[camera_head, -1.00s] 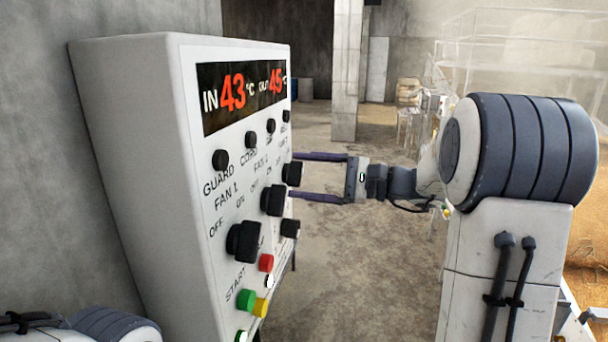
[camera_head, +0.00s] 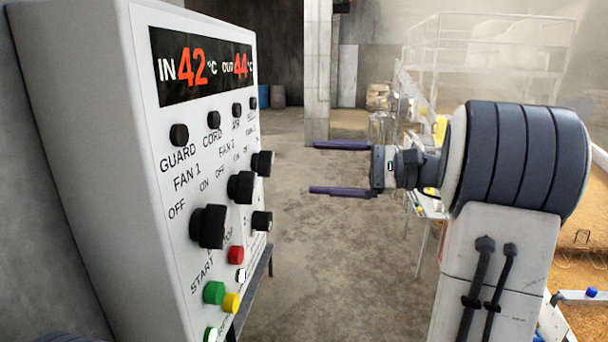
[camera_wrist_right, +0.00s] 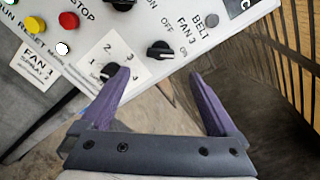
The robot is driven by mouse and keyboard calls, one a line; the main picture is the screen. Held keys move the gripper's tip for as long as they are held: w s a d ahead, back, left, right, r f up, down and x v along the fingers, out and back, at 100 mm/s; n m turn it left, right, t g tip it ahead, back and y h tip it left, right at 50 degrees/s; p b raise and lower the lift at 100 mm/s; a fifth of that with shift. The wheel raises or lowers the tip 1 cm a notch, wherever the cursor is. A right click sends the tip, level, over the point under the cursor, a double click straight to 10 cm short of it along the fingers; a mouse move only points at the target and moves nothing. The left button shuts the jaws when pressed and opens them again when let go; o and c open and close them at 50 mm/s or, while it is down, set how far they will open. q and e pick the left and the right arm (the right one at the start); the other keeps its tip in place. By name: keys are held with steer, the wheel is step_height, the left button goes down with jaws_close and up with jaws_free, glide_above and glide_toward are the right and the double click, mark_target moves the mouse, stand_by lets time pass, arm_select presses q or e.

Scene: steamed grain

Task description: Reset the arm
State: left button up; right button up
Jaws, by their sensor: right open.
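My right gripper (camera_head: 312,168) is open and empty in the head view, with its two purple fingers pointing left toward the control panel (camera_head: 165,122). A clear gap lies between the fingertips and the panel's knobs. In the right wrist view the open fingers (camera_wrist_right: 165,82) reach toward the panel's lower edge, and nothing is between them. My right arm comes in from the right. My left gripper is not in view.
The panel carries black knobs (camera_head: 240,187), a red button (camera_head: 236,255), a green button (camera_head: 214,292) and a yellow button (camera_head: 231,303). Its display (camera_head: 203,66) reads IN 42, OUT 44. A pillar (camera_head: 317,75) stands behind open floor. A white railing (camera_head: 490,55) is at the back right.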

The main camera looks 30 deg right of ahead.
mark_target(271, 164)
steer(key=shift+s+d, duration=0.15)
steer(key=shift+d, duration=0.05)
steer(key=p+x, duration=0.2)
steer(key=x, duration=0.3)
steer(key=p+x, duration=0.2)
steer(key=x, duration=0.3)
steer(key=shift+a+r+p, duration=0.25)
steer(key=shift+p, duration=0.15)
steer(key=shift+f+n+b, duration=0.2)
steer(key=shift+n+b, duration=0.5)
steer(key=shift+n, duration=0.6)
steer(key=shift+d, duration=0.1)
